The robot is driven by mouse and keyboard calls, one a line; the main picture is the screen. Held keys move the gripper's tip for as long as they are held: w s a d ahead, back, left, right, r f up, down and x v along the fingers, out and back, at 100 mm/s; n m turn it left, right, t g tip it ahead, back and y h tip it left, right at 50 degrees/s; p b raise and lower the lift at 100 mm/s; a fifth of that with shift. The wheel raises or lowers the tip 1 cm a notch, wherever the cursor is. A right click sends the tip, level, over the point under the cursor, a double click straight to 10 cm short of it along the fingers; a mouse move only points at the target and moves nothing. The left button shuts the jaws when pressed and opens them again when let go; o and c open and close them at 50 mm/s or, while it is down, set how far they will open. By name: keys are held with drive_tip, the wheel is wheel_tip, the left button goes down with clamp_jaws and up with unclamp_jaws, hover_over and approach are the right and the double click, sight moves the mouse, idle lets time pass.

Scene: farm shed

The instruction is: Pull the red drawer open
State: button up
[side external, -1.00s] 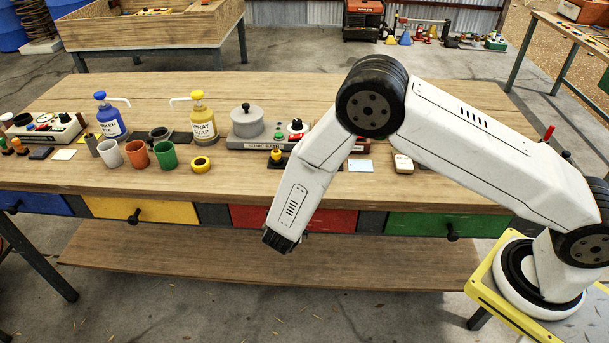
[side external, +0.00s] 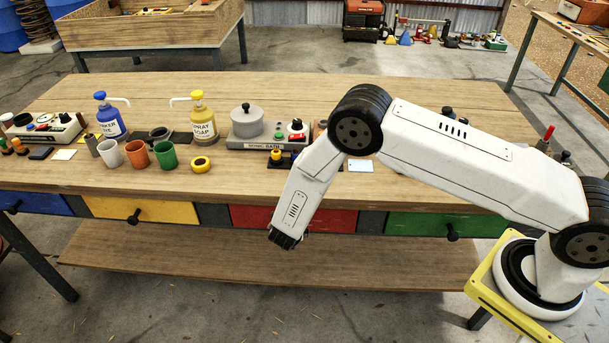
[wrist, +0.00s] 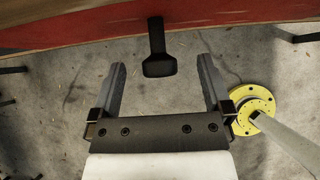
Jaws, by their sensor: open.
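The red drawer (side external: 334,221) is in the front of the workbench, between the yellow and green drawers. It looks flush with the bench front. In the side view my arm covers part of it and hides its handle. In the wrist view the red front (wrist: 80,28) runs along the top, with its black handle (wrist: 158,66) sticking out toward me. My gripper (wrist: 160,63) is open, its fingers on either side of the handle's end, with gaps on both sides. In the side view my gripper (side external: 284,241) is low in front of the red drawer.
A yellow drawer (side external: 165,212) and a green drawer (side external: 425,225) flank the red one, each with a black knob. A lower wooden shelf (side external: 200,255) runs below. Bottles, cups and a sonic bath (side external: 262,140) stand on the bench top (side external: 350,95).

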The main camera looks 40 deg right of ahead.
drive_tip(key=c, duration=1.2)
drive_tip(key=shift+s+a, duration=5.6)
drive_tip(key=shift+a, duration=0.05)
drive_tip(key=shift+c, duration=0.2)
drive_tip(key=o, duration=1.2)
drive_tip(key=shift+o, duration=0.2)
drive_tip(key=shift+s+r, duration=0.1)
drive_tip(key=shift+r, duration=0.05)
drive_tip(key=v, duration=0.6)
drive_tip(key=shift+s+a+r, duration=0.2)
drive_tip(key=shift+r, duration=0.05)
